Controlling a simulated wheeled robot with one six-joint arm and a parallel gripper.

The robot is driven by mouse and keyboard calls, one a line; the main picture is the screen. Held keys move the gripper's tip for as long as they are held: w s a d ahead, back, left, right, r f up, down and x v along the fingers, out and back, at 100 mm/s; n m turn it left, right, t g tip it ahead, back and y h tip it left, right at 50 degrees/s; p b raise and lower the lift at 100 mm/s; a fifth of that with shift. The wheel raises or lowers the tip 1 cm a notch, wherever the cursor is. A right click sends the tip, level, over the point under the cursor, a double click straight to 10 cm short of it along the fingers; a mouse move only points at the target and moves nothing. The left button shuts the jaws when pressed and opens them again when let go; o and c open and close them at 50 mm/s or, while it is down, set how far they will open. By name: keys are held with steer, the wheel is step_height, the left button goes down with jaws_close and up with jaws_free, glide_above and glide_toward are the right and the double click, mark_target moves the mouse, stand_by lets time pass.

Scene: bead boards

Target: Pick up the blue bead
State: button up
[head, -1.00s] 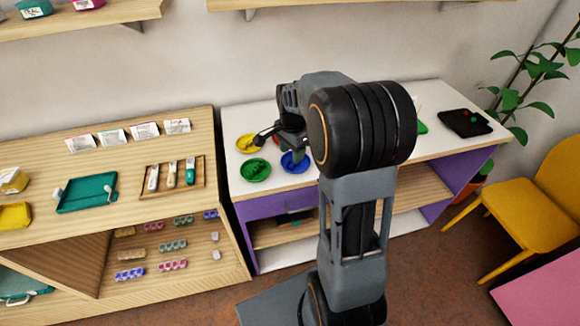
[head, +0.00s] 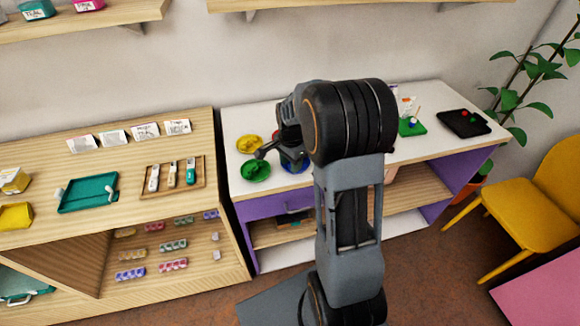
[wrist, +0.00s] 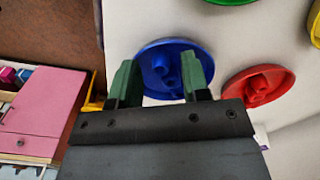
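A round blue dish (wrist: 150,58) holds several blue beads (wrist: 166,68) in the wrist view. In the head view the blue dish (head: 303,166) shows only in part behind my gripper, on the white table top. My gripper (wrist: 160,62) is open, its two green fingers apart, one on each side of the beads as the wrist camera sees them. Nothing is held between them. I cannot tell how high the fingertips are above the dish. In the head view my gripper is mostly hidden by my arm.
A red dish (wrist: 268,78) is beside the blue one. A yellow dish (head: 249,144) and a green dish (head: 256,171) sit to the left. A green board (head: 411,127) and a black tray (head: 463,123) are farther right. A wooden shelf unit (head: 120,205) adjoins the table.

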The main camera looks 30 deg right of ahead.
steer(key=shift+s+f, duration=0.2)
steer(key=shift+f, duration=0.25)
jaws_close()
